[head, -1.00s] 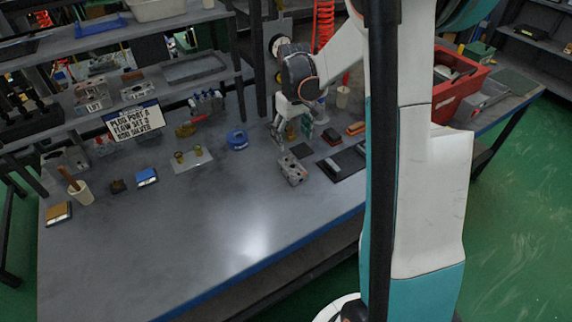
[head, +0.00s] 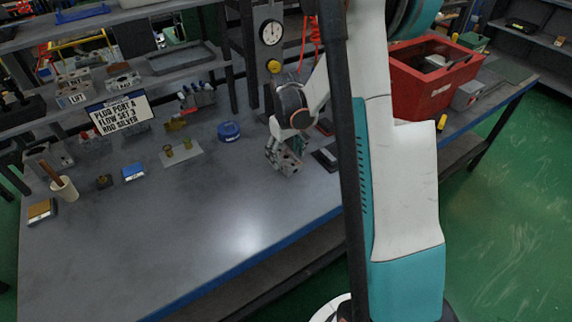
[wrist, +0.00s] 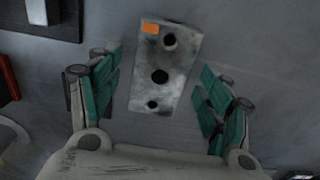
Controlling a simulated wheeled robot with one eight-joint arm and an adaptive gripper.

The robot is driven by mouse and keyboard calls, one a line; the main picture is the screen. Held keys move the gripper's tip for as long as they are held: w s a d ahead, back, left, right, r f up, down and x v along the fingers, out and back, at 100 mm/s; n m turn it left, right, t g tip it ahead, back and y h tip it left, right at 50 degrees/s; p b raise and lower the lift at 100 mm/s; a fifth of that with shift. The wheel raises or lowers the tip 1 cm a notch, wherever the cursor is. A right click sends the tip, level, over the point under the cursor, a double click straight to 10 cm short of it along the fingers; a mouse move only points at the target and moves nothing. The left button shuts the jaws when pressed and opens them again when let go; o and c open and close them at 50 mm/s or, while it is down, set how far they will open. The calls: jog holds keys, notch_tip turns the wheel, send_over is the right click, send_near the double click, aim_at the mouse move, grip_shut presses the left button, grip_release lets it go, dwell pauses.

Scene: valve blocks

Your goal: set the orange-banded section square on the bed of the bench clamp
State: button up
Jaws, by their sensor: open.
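The orange-banded section (wrist: 165,62) is a grey metal block with several dark holes and an orange patch at one corner. In the wrist view it lies between the fingers of my open gripper (wrist: 160,85), with a gap on each side, turned slightly. In the head view the section (head: 289,164) rests on the bench, and my gripper (head: 282,155) is over it, partly hiding it. A black fixture (head: 324,158), possibly the bench clamp, stands just right of the section; my arm hides much of it. A dark piece of it may show at the wrist view's upper left (wrist: 50,15).
A blue tape roll (head: 229,131), a plate with brass fittings (head: 181,153) and a sign (head: 121,114) stand to the left. A dial gauge stand (head: 270,33) is behind. A red bin (head: 433,78) is at right. The front middle of the bench is clear.

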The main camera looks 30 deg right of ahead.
jog(key=shift+f, duration=0.85)
jog(key=shift+r, duration=0.1)
jog(key=c, duration=1.6)
jog(key=shift+c, duration=0.2)
